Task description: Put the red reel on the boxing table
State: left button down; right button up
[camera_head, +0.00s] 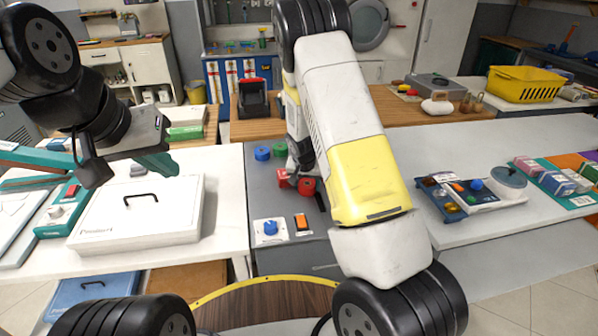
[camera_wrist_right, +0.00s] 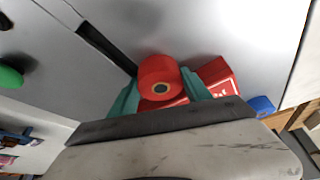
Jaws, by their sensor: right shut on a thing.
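In the right wrist view, the red reel (camera_wrist_right: 160,78) is between the teal fingers of my right gripper (camera_wrist_right: 166,95), which is shut on it. The reel is over or on a grey surface; I cannot tell whether it touches. In the head view, my right arm hides most of this gripper, and red items (camera_head: 306,186) show beside the arm on the grey counter (camera_head: 280,245). My left gripper (camera_head: 157,163) is above the white case at the left; a teal finger shows, but its opening is unclear. I cannot tell which surface is the boxing table.
A red box (camera_wrist_right: 217,76) is close beside the reel in the wrist view. Blue and green reels (camera_head: 262,152) are nearby. A blue knob (camera_head: 270,227) is on the counter. The white case (camera_head: 140,215) is left; a tray (camera_head: 470,190) is right.

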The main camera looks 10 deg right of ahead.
jog(key=shift+f, duration=0.1)
jog(key=o, duration=1.3)
jog(key=shift+c, duration=0.2)
